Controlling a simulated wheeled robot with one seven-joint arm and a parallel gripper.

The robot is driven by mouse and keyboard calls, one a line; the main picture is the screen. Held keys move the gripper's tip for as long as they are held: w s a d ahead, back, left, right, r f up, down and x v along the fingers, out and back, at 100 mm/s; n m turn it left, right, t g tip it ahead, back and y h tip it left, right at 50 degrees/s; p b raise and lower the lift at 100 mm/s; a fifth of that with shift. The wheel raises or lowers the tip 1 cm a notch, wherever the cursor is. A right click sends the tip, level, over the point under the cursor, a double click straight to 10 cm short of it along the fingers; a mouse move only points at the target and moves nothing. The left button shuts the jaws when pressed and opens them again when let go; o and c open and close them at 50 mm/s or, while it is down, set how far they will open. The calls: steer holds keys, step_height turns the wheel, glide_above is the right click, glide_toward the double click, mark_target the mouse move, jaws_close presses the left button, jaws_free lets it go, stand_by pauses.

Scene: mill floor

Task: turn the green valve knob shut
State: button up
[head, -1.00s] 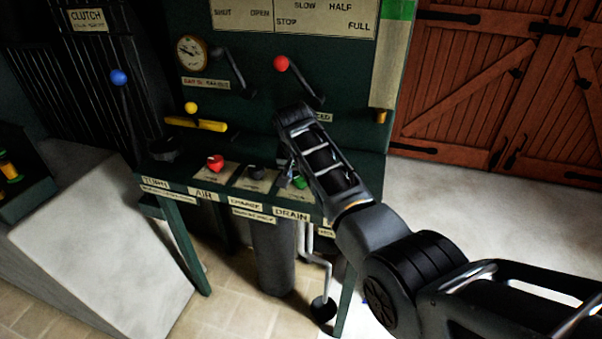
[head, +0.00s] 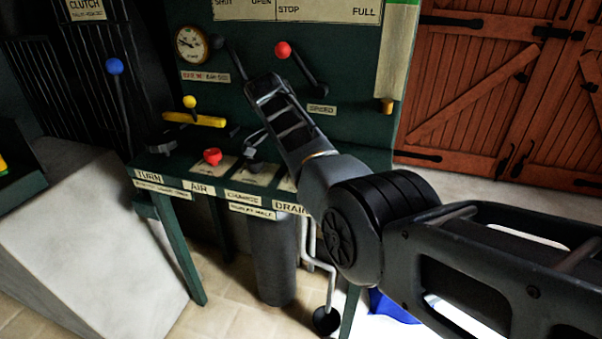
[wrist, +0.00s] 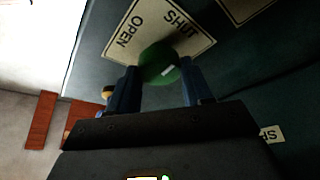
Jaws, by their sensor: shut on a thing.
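The green valve knob (wrist: 155,60) shows in the wrist view, in front of a cream plate (wrist: 133,22) lettered OPEN and SHUT. A short white mark shows on the knob. My gripper (wrist: 160,71) has one blue finger on each side of the knob and is shut on it. In the head view my arm hides the knob and the fingers. The bench (head: 180,230) there carries a DRAIN label (head: 290,208) beside my arm.
A red knob (head: 212,156) and a dark knob (head: 252,154) stand left of my arm. A red-balled lever (head: 283,50) and a yellow handle (head: 195,120) rise behind. Wooden doors (head: 500,90) stand to the right.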

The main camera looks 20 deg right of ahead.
steer(key=shift+m+b, duration=0.5)
steer(key=o, duration=1)
steer(key=shift+o, duration=0.2)
steer(key=v, duration=0.7)
steer(key=shift+a+r, duration=0.2)
steer(key=shift+r, duration=0.15)
steer(key=shift+w, duration=0.1)
